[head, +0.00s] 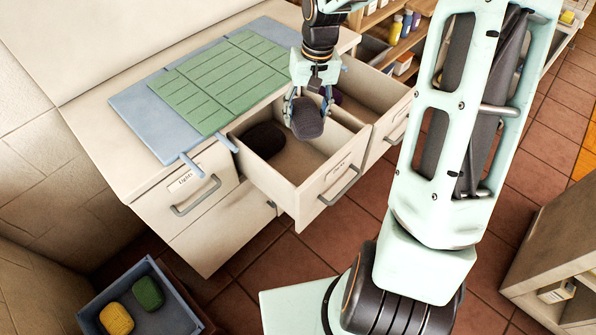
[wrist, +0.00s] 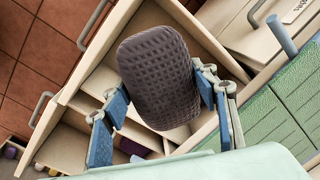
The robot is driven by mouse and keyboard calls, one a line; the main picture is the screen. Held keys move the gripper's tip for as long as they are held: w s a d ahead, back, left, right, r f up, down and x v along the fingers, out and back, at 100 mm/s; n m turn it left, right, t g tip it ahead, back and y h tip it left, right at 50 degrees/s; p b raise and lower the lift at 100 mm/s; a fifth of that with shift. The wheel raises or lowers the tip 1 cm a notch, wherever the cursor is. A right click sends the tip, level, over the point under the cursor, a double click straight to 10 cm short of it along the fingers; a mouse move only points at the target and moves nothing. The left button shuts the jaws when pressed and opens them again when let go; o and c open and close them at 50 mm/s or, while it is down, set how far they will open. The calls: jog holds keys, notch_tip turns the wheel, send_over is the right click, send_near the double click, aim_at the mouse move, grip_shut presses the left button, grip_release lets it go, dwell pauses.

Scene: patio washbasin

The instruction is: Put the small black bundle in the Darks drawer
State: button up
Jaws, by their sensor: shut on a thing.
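My gripper (head: 308,100) is shut on a small dark, waffle-textured bundle (head: 307,118), which looks black-grey with a purplish tint. The bundle also fills the middle of the wrist view (wrist: 158,75), between the blue fingers. It hangs above the open drawer (head: 283,190), near that drawer's right side. The drawer's front bears a label (head: 337,172) too small to read surely, perhaps Darks. Another dark bundle (head: 264,138) lies inside this drawer at the back left.
A closed drawer labelled Lights (head: 185,181) is to the left. A second open drawer (head: 378,95) on the right holds something purple, partly hidden. Green and blue mats (head: 222,82) lie on the counter. A blue bin (head: 172,312) on the floor holds yellow and green bundles.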

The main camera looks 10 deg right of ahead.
jog(key=b, duration=1.1)
send_over(303, 178)
notch_tip(303, 178, down, 13)
jog(key=f+m, duration=0.4)
jog(key=f, duration=0.2)
jog(key=f+m, duration=0.4)
jog(key=f, duration=0.1)
jog(key=f+m+t, duration=0.1)
jog(key=f+m, duration=0.3)
jog(key=f, duration=0.2)
jog(key=shift+s+d+f+h, duration=0.15)
jog(key=shift+s+f+h, duration=0.15)
jog(key=shift+f, duration=0.05)
jog(key=shift+b, duration=0.3)
jog(key=shift+f, duration=0.2)
jog(key=o, duration=1.2)
jog(key=shift+r, duration=0.15)
